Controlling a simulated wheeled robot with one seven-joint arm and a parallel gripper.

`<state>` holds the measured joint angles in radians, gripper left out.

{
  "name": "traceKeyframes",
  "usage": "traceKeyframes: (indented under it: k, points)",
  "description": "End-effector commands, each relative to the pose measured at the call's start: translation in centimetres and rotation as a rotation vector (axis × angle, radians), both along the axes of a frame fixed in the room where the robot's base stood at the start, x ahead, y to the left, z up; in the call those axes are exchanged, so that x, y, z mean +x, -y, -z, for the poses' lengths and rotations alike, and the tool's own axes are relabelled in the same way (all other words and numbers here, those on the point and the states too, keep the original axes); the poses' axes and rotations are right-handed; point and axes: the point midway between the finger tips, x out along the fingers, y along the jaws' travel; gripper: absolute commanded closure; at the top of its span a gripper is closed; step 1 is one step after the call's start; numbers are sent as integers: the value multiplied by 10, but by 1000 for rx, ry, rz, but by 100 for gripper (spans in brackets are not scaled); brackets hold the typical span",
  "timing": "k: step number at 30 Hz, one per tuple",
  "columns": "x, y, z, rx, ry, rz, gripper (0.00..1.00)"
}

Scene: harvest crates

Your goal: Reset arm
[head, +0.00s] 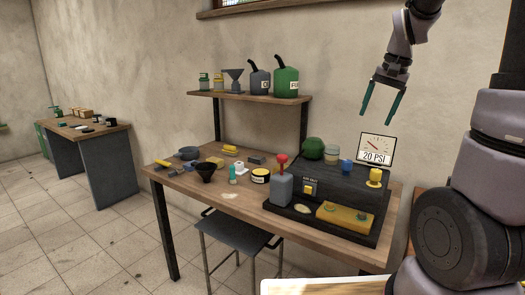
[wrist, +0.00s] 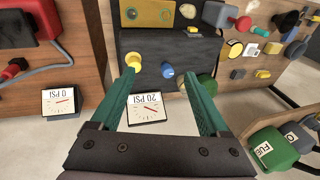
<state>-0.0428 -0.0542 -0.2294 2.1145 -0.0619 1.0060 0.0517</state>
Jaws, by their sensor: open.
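My gripper (head: 380,103) hangs in the air above the right end of the workbench, fingers pointing down. Its two green fingers are spread with nothing between them. In the wrist view my gripper (wrist: 165,98) is also open and empty, above a dark machine (wrist: 150,50). The machine (head: 335,188) stands on the bench with a gauge sign reading 20 PSI (head: 376,149) at its back. My gripper is well above the sign and touches nothing.
A shelf (head: 250,97) carries a green fuel can (head: 286,82). A stool (head: 236,236) stands in front. A 0 PSI sign (wrist: 61,103) shows in the wrist view.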

Motion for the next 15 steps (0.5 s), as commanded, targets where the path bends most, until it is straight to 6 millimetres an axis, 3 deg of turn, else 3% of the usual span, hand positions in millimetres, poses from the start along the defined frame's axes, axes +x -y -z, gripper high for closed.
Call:
traceKeyframes:
  k: [1,6,12,15]
  points:
    - [-18,-10,-16,7,45,-22,21]
    - [-74,-40,-48,9,170,-96,21]
    - [-136,-68,-64,-18,303,-175,21]
    - [-157,-76,-65,-34,350,-200,21]
